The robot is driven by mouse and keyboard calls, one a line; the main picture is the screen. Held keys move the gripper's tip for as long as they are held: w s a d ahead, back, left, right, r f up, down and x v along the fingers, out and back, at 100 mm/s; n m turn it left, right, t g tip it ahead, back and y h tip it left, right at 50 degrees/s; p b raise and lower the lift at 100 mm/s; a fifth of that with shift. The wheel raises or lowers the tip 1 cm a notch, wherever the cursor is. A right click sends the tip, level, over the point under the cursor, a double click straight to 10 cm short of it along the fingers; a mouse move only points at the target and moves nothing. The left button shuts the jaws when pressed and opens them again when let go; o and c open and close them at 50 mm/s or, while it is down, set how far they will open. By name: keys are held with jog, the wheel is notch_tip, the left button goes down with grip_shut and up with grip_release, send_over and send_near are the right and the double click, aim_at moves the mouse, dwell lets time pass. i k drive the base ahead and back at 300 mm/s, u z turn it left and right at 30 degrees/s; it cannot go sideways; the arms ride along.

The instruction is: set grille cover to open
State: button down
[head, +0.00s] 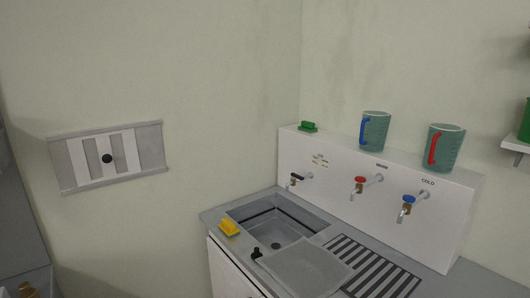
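The grille cover (78,165) is a flat slatted panel in a grey frame (152,148) on the wall at the left of the head view. Its white upright bars alternate with grey strips. A round black knob (107,158) sits near its middle. I cannot tell whether the grey strips are open slots or a closed backing. Nothing touches the panel or the knob. My gripper is not in view.
A sink (277,240) stands in the counter at lower right, with a yellow object (229,228) on its rim. Behind it are several taps, a white ledge (455,205) and two jugs (374,130) (444,147). A grey surface (15,235) borders the lower left.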

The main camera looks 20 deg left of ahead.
aim_at(75, 145)
jog(key=u, duration=2.15)
jog(key=i, duration=0.75)
jog(key=u, duration=0.55)
jog(key=i, duration=0.95)
jog(key=u, duration=0.1)
